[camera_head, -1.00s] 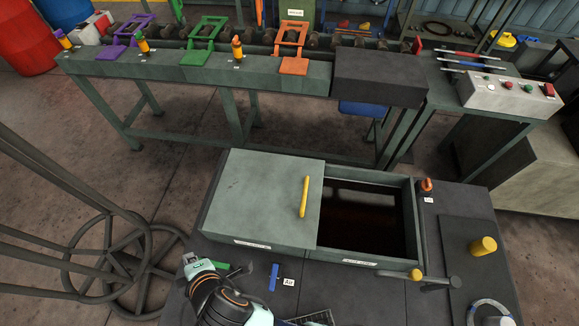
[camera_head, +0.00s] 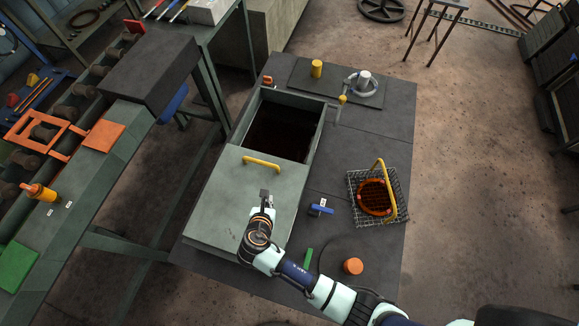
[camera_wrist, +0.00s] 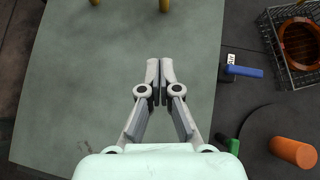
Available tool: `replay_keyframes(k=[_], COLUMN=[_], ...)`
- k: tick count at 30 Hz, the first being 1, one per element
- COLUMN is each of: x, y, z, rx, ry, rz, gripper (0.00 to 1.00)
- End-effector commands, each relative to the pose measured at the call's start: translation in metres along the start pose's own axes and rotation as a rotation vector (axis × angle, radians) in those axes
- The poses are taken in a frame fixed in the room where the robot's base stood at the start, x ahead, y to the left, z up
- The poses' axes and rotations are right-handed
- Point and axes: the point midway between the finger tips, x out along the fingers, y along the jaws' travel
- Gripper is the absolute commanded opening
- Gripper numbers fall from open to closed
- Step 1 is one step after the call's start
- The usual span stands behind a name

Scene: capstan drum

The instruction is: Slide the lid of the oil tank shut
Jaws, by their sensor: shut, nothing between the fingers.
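The oil tank (camera_head: 233,142) stands on a dark bench, and its dark opening (camera_head: 280,130) shows at the far end. The grey-green sliding lid (camera_head: 225,200) covers the near part of the tank. A yellow bar handle (camera_head: 261,162) sits on the lid near the edge by the opening; the feet of what looks like this handle show at the top of the wrist view (camera_wrist: 164,5). My gripper (camera_head: 265,193) is over the lid, on the near side of the handle and apart from it. In the wrist view its fingers (camera_wrist: 160,62) are together and empty.
A wire basket (camera_head: 352,212) with a yellow handle and an orange ring inside stands right of the tank. A blue lever (camera_head: 321,209), a green piece (camera_head: 308,259) and an orange knob (camera_head: 353,266) are on the bench nearby. A crank (camera_head: 341,100) is at the tank's far right corner.

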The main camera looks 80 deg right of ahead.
Motion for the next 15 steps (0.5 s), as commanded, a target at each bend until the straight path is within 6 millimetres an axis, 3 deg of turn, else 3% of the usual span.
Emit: replay_keyframes(k=[8,15], x=[0.012,0.06], y=[-0.001,-0.002], z=[-0.002,-0.003], rx=[-0.009,-0.005], ry=[-0.001,-0.002], rz=[-0.005,-0.006], gripper=[0.0,0.0])
